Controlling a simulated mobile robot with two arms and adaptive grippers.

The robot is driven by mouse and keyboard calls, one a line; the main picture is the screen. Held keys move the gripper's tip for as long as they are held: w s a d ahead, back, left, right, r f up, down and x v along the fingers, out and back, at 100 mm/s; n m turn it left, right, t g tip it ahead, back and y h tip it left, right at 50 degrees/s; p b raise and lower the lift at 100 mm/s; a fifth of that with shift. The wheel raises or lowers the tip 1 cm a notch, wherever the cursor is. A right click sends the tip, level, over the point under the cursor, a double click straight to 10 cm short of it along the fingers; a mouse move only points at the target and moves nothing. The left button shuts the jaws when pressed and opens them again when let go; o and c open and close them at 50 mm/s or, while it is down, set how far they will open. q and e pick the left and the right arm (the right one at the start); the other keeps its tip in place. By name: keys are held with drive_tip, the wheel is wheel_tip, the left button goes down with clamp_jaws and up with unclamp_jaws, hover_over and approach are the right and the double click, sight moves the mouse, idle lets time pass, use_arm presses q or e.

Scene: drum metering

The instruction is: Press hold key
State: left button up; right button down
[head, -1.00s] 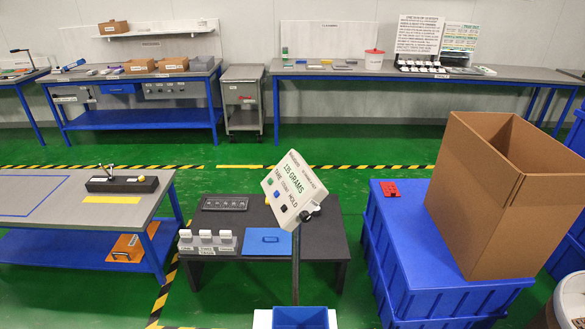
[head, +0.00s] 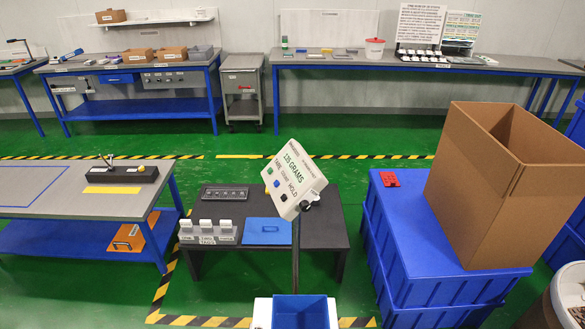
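A tilted white display panel (head: 302,178) stands on a grey post in the middle of the head view. It reads "135 GRAMS". Along its lower left side are a green key (head: 270,170), a blue key (head: 276,183) and a black key (head: 284,197), with the labels TARE, COUNT and HOLD. The black key is nearest the HOLD label. Nothing touches the panel or keys. Neither of my grippers is in view.
A dark low table (head: 322,228) behind the post holds a blue mat (head: 267,231) and small labelled blocks. A blue bin (head: 300,312) is at the bottom. Blue crates (head: 420,250) and a big cardboard box (head: 470,190) stand at right. Green floor is open behind.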

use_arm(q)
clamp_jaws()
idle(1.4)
